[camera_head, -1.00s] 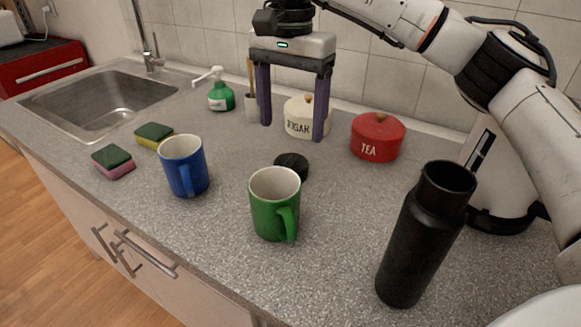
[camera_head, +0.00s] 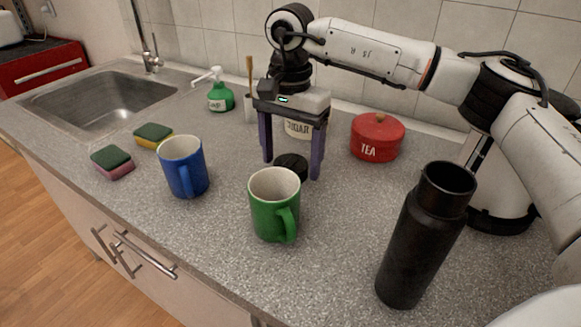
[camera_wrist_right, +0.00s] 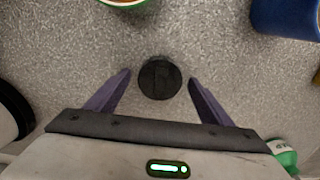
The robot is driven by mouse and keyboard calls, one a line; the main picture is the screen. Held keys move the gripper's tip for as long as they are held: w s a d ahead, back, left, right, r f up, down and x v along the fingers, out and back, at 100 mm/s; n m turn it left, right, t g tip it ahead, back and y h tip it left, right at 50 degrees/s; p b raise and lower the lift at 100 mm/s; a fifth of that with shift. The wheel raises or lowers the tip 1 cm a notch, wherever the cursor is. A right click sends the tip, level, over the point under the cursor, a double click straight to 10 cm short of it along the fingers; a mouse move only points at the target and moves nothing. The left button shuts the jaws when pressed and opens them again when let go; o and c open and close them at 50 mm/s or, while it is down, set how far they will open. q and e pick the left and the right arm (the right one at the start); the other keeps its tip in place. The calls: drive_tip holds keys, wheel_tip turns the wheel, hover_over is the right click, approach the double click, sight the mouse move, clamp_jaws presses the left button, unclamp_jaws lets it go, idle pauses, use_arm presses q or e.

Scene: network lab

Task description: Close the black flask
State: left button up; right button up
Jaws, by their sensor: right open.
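The black flask (camera_head: 420,240) stands upright and open at the front right of the counter, with no lid on its mouth. A round black lid (camera_head: 292,166) lies on the counter behind the green mug. My right gripper (camera_head: 291,170) points down with its purple fingers open on either side of the lid, apart from it. In the right wrist view the lid (camera_wrist_right: 160,79) sits between the open fingertips, with a gap on both sides. My left gripper is in neither view.
A green mug (camera_head: 273,207) stands just in front of the lid, and a blue mug (camera_head: 184,168) to its left. The red tea jar (camera_head: 377,138) and the sugar jar (camera_head: 299,129) stand behind. Sponges (camera_head: 112,162), a soap bottle (camera_head: 220,95) and the sink (camera_head: 100,103) are left.

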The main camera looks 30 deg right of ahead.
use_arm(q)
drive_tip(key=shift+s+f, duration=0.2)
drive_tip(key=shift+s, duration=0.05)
use_arm(e)
drive_tip(key=shift+c, duration=0.4)
drive_tip(key=c, duration=1.1)
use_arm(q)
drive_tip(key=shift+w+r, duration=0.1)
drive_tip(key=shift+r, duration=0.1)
use_arm(e)
drive_tip(key=shift+r, duration=0.15)
wheel_tip(320, 180, up, 13)
wheel_tip(320, 180, up, 14)
drive_tip(key=p, duration=0.6)
hover_over(290, 163)
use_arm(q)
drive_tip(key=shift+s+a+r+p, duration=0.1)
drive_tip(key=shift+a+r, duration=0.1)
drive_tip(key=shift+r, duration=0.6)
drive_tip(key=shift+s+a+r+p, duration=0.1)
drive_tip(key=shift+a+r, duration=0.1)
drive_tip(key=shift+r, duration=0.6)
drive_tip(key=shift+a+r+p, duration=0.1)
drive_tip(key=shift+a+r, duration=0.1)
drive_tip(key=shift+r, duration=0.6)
use_arm(e)
drive_tip(key=shift+r, duration=0.35)
